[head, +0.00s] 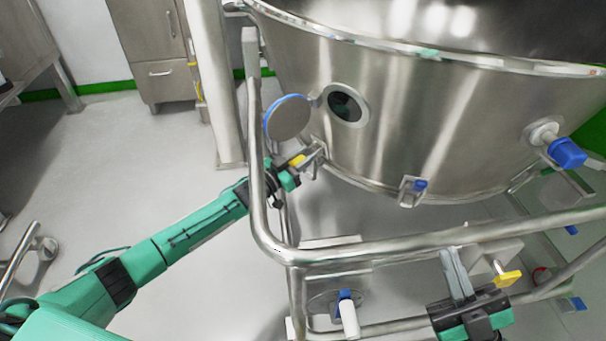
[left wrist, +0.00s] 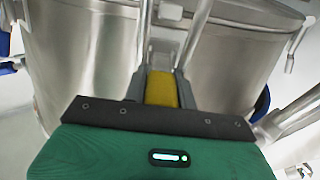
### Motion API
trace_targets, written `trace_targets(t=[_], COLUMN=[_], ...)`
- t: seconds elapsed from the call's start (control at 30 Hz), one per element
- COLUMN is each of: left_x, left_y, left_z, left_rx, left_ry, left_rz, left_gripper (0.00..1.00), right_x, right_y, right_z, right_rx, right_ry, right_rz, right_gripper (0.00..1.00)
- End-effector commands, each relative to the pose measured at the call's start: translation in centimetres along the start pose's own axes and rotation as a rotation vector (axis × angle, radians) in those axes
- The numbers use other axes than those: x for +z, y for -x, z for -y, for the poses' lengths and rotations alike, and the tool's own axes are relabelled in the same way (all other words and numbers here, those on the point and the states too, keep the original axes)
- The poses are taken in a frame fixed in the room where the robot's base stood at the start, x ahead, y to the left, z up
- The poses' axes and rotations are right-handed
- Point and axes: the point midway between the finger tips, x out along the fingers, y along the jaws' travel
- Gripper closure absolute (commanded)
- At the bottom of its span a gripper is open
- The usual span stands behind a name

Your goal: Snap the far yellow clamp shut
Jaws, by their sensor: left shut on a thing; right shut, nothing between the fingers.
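The far yellow clamp (head: 297,160) is at the lower edge of the steel bowl (head: 400,120), left of centre in the head view. My left gripper (head: 312,156) is shut on its yellow handle, which also shows between the fingers in the left wrist view (left wrist: 161,88). Metal clamp parts run up from the handle against the bowl wall; I cannot tell whether the latch is closed. A nearer yellow clamp handle (head: 507,278) is at the lower right. My right gripper (head: 451,254) is shut and empty, just left of that handle.
A bent steel rail (head: 380,252) runs around the bowl, between my two grippers. A round blue-rimmed cover (head: 289,118) hangs open beside the bowl's port (head: 345,104), above my left gripper. A blue-capped fitting (head: 566,152) sticks out at right. The floor at left is mostly clear.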

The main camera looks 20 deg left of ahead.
Motion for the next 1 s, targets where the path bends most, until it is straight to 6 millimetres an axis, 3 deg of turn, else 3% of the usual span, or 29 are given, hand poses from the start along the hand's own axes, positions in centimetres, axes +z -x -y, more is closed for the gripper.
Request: trace_targets(t=[0.2, 0.3, 0.67, 1.0], left_x=[0.0, 0.0, 0.0, 0.0], left_y=[0.0, 0.0, 0.0, 0.0], left_z=[0.0, 0.0, 0.0, 0.0], left_rx=[0.000, 0.000, 0.000, 0.000], left_ry=[0.000, 0.000, 0.000, 0.000], left_rz=[0.001, 0.000, 0.000, 0.000], left_gripper=[1.00, 1.00, 1.00, 1.00], right_x=[7.8, 11.3, 18.8, 26.3], right_y=[5.8, 7.3, 6.5, 4.0], right_z=[1.1, 1.3, 3.2, 6.7], right_rx=[-0.149, -0.182, -0.264, -0.379], right_ry=[0.043, 0.142, 0.603, 1.125], right_rz=[0.307, 0.375, 0.337, 0.243], right_gripper=[1.00, 1.00, 1.00, 1.00])
